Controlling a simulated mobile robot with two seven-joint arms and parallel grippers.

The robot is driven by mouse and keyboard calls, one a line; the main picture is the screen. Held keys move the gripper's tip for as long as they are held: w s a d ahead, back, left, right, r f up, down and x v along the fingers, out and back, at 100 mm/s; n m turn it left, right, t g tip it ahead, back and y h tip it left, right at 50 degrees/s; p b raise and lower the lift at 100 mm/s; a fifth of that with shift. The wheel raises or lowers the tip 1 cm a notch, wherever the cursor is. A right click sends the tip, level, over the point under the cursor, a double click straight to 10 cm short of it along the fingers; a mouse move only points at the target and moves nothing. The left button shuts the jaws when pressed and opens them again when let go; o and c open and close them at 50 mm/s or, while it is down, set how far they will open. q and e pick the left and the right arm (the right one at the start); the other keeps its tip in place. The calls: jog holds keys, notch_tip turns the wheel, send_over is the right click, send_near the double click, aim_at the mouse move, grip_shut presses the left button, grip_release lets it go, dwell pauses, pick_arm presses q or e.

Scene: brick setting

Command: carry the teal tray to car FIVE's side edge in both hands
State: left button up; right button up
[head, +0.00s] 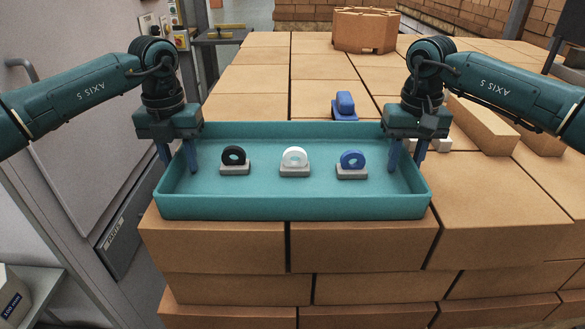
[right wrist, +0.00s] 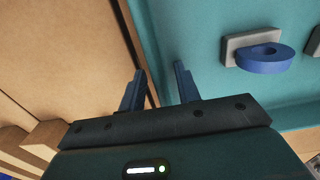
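The teal tray (head: 290,207) lies level on top of the brick stack near its front edge. It holds three grey blocks bearing rings: black (head: 233,155), white (head: 294,157) and blue (head: 352,159). My left gripper (head: 178,160) points down at the tray's left wall, fingers apart on either side of it. My right gripper (head: 407,158) straddles the right wall the same way. In the right wrist view its fingers (right wrist: 158,88) stand apart with the wall between them and a visible gap. I see no label reading FIVE.
A blue object (head: 344,106) stands just behind the tray. A ring of bricks (head: 364,31) sits at the far back. Loose bricks (head: 480,124) lie to the right. A grey cabinet (head: 75,110) stands at the left. The brick top behind the tray is mostly clear.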

pick_arm(q)
jog(key=shift+c, duration=0.3)
pick_arm(e)
jog(key=shift+c, duration=0.3)
pick_arm(q)
grip_shut()
pick_arm(e)
grip_shut()
pick_arm(q)
jog(key=shift+r, duration=0.1)
pick_arm(e)
jog(key=shift+r, duration=0.1)
